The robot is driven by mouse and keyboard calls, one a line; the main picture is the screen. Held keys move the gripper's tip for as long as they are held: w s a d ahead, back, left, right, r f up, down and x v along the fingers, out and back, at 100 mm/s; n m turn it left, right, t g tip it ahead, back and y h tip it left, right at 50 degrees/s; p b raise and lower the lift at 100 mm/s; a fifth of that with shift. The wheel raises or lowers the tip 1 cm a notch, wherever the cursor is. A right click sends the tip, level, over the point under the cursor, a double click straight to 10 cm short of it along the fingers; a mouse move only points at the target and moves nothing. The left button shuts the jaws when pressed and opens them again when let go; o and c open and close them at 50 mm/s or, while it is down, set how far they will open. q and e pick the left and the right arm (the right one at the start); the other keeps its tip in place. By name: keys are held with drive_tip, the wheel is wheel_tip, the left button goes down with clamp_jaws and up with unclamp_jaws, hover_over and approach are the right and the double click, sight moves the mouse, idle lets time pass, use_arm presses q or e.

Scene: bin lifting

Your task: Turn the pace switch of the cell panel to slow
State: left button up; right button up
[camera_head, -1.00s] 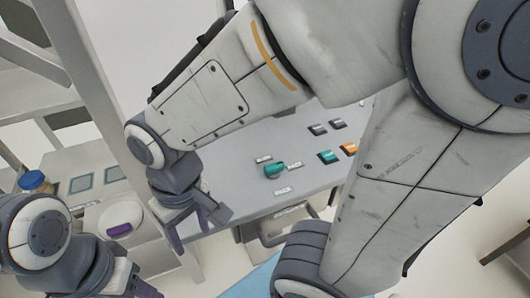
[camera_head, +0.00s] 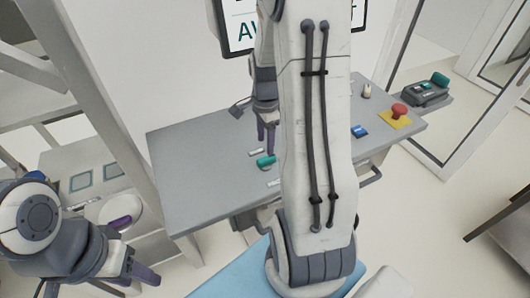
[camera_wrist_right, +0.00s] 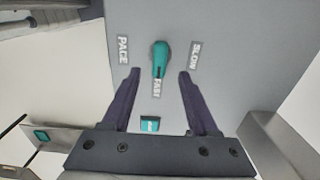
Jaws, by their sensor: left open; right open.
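The pace switch (camera_head: 265,161) is a teal knob on the grey cell panel (camera_head: 190,180). In the right wrist view the knob (camera_wrist_right: 161,55) has its narrow end towards the FAST label (camera_wrist_right: 157,88). The SLOW label (camera_wrist_right: 195,56) is to its right and the PACE label (camera_wrist_right: 122,50) to its left. My right gripper (camera_head: 266,138) is open and empty just behind the knob in the head view. In the wrist view the knob lies between and slightly beyond its fingertips (camera_wrist_right: 159,72); contact cannot be told. My left gripper (camera_head: 135,282) is open and empty at lower left.
My right arm hides the panel's middle. A blue button (camera_head: 359,131) and a red emergency button (camera_head: 399,111) on a yellow base are at the panel's right. A screen (camera_head: 240,28) stands behind.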

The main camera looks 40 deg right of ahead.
sight(265, 158)
wheel_tip(265, 158, down, 6)
drive_tip(key=shift+f+p, duration=0.25)
drive_tip(key=shift+p, duration=0.25)
clamp_jaws()
